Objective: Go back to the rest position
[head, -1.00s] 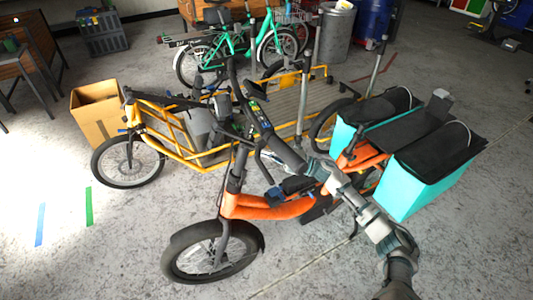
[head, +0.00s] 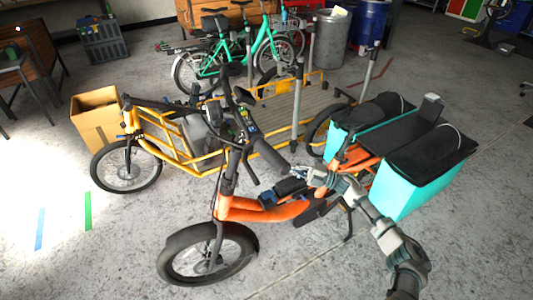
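An orange cargo bike (head: 262,211) with a black front wheel (head: 208,253) stands upright in the foreground. Its black handlebar (head: 234,120) is above the front wheel. My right arm comes in from the lower right over the bike. My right gripper (head: 300,172) is at the end of a thick dark bar-like part (head: 270,156) in front of the seat area. Whether it touches this part, and whether its fingers are open or shut, I cannot tell. My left arm and gripper are not in view.
Turquoise panniers (head: 425,188) with black covers sit at the bike's rear. A yellow cargo bike (head: 183,153) stands close behind. A cardboard box (head: 96,122), a green bike (head: 240,52) and bins (head: 333,30) are farther back. The floor at the left front is clear.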

